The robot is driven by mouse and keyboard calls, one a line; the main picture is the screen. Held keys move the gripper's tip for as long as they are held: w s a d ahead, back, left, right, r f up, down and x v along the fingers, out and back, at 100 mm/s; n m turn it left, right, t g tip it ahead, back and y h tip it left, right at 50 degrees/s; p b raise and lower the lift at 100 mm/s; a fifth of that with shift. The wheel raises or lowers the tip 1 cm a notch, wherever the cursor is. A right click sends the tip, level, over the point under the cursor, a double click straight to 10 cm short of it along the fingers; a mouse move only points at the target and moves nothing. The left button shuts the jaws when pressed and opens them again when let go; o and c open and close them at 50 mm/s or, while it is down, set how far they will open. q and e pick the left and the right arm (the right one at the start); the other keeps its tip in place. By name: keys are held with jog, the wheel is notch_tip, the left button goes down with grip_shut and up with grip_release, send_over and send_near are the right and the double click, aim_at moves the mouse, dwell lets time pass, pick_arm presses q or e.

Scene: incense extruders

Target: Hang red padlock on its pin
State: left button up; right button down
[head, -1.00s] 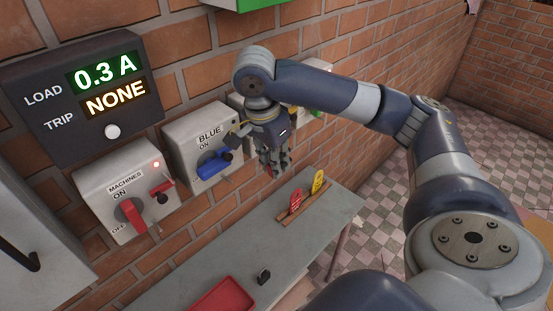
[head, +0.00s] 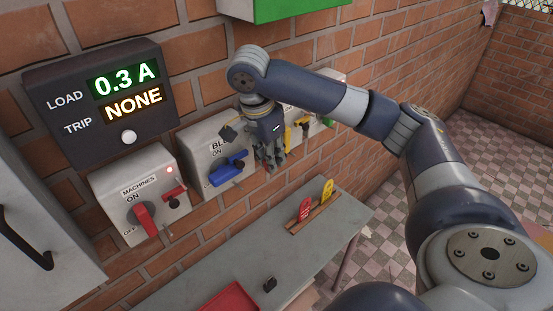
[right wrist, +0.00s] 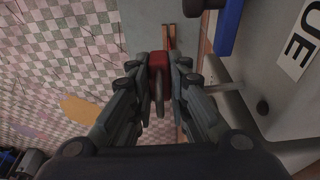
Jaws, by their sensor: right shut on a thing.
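My right gripper (head: 273,165) hangs fingers-down in front of the wall, at the right side of the grey BLUE switch box (head: 198,153). In the right wrist view its fingers (right wrist: 158,75) are shut on the red padlock (right wrist: 158,60), which sits between the fingertips. In the head view the padlock is hidden by the fingers. The MACHINES switch box (head: 113,187) carries a red lever (head: 145,218) and a smaller red part with a black knob (head: 173,196). I cannot tell which part is the padlock's pin. My left gripper is not in view.
A grey bench (head: 215,262) stands below, with a wooden rack (head: 312,219) holding red and yellow tags, a small black object (head: 269,284) and a red tray (head: 232,300). The BLUE box's blue lever (head: 228,170) juts out close to my gripper. A display panel (head: 60,120) is at upper left.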

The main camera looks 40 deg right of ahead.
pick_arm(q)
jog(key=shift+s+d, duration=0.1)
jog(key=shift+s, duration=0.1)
pick_arm(e)
jog(key=w, duration=0.4)
jog(key=shift+a+f, duration=0.1)
jog(key=shift+a, duration=0.1)
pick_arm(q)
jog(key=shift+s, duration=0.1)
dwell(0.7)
pick_arm(e)
jog(key=c, duration=1.4)
grip_release()
jog(key=shift+c, duration=0.2)
